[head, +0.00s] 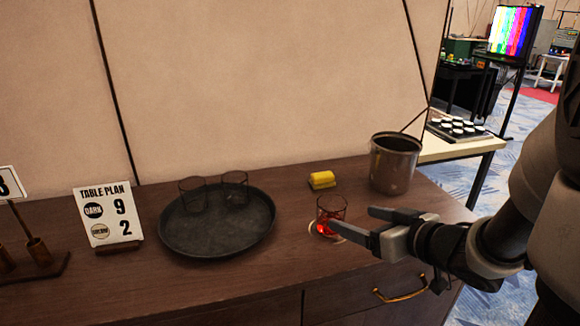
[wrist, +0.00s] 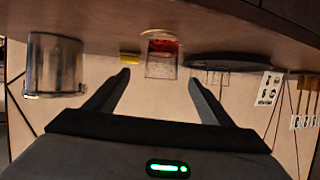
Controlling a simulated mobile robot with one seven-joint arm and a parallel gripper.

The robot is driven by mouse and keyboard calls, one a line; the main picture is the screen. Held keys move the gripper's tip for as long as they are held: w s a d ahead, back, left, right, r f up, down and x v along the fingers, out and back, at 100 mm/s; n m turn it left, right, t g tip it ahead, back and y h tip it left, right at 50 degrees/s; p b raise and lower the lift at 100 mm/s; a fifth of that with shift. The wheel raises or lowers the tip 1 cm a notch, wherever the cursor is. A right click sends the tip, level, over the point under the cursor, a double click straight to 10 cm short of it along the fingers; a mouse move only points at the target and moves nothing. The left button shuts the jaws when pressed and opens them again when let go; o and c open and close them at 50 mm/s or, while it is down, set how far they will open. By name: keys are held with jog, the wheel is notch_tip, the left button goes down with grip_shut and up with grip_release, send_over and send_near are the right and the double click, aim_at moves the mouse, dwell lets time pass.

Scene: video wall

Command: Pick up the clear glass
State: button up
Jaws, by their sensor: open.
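A clear glass with red contents (head: 330,211) stands upright on a pale round coaster (head: 312,227) on the dark wooden sideboard. Two more clear glasses, one on the left (head: 191,196) and one on the right (head: 235,188), look empty and stand on a round black tray (head: 178,245). My gripper (head: 352,217) is open, low at the right side of the red-filled glass, with one finger partly in front of its base. In the upside-down wrist view, that glass (wrist: 161,58) shows centred between and just beyond my open fingertips (wrist: 159,78). I cannot tell whether a finger touches it.
A metal bucket (head: 394,166) stands behind my gripper, and a yellow block (head: 321,180) lies behind the red-filled glass. A "Table Plan" sign (head: 108,214) stands left of the tray. The wall closes off the back. The sideboard's front strip is clear.

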aim_at(342, 214)
jog(key=shift+w+a+r+p, duration=0.1)
jog(key=shift+w+a+p, duration=0.4)
jog(key=shift+p, duration=0.75)
jog(key=b+x, duration=0.1)
jog(key=x, duration=0.1)
jog(key=b+x, duration=0.1)
jog(key=x, duration=0.1)
jog(key=f+b+x, duration=0.1)
jog(key=x, duration=0.2)
jog(key=shift+s+d, duration=0.15)
jog(key=shift+d, duration=0.15)
jog(key=shift+w+a, duration=0.25)
jog(key=shift+w, duration=0.25)
jog(key=shift+w+a+f+b, duration=0.25)
jog(key=shift+w+f+b, duration=0.1)
jog(key=shift+f+b, duration=0.1)
jog(key=b+x, duration=0.1)
jog(key=x, duration=0.3)
jog(key=shift+a, duration=0.2)
jog(key=shift+r, duration=0.1)
jog(key=c, duration=1.4)
